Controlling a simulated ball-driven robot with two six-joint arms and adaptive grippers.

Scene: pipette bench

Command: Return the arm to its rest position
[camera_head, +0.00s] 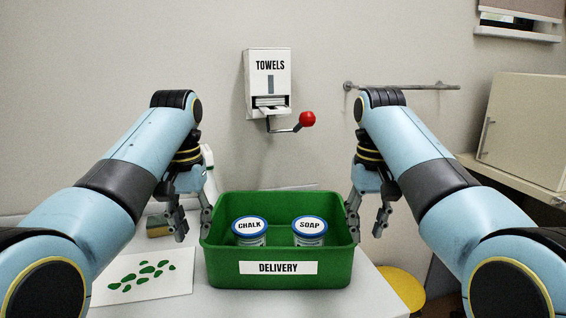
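My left gripper (193,222) points down just left of the green bin labelled DELIVERY (215,268). Its fingers are spread apart with nothing between them. My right gripper (366,220) points down at the bin's right side, also with its fingers apart and empty. Its left finger is close to the bin's right rim; I cannot tell whether they touch. Inside the bin stand two upright jars with blue-rimmed white lids, CHALK (249,228) on the left and SOAP (309,228) on the right. Both arms are bent, reaching forward over the table.
A white sheet with green blots (145,275) lies left of the bin. A sponge-like block (158,226) is behind it. A TOWELS dispenser (267,75) with a red-knobbed crank (307,119) hangs on the wall. A yellow round object (404,288) is beyond the table's right edge.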

